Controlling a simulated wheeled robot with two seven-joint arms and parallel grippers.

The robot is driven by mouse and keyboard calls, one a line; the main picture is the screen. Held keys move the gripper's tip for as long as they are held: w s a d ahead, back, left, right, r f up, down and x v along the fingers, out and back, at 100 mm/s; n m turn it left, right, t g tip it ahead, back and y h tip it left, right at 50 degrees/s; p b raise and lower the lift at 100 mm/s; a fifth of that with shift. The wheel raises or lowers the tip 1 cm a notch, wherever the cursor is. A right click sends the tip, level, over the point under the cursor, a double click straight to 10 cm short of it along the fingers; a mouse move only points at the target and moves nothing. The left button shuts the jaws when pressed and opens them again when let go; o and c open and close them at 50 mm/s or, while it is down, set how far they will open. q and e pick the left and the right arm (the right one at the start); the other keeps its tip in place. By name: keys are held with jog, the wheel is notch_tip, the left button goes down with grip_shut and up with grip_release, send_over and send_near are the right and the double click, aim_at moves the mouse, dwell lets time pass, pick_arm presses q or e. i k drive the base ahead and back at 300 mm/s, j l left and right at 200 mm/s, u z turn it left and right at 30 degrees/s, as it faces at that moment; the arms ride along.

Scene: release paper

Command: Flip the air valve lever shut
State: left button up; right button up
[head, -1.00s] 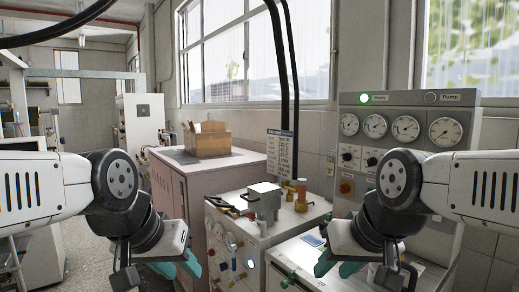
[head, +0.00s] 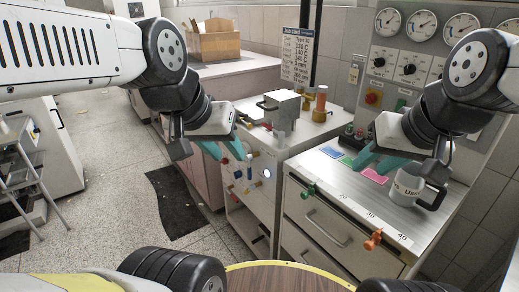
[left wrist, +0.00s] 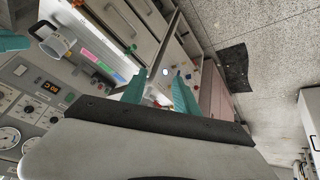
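The white cabinet's front panel carries small fittings: a blue handle (head: 249,173), a red knob (head: 225,161) and a bright round gauge (head: 267,173). They are small, and I cannot tell which is the air valve lever or how it is set. My left gripper (head: 221,150), with teal fingers, hangs in front of the panel's upper left and hides part of it. The left wrist view shows its fingers (left wrist: 158,92) apart with nothing between them. My right gripper (head: 378,160) is above the drawer unit's top near a white mug (head: 408,186), its fingers apart and empty.
The drawer unit (head: 327,186) has coloured cards and green and orange clamps along its edge. A dark mat (head: 180,200) lies on open floor to the left. A round wooden surface (head: 285,277) is close below.

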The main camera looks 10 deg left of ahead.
aim_at(249, 157)
jog(key=i+j+z, duration=0.25)
jog(key=i+j, duration=0.4)
jog(key=j, duration=0.15)
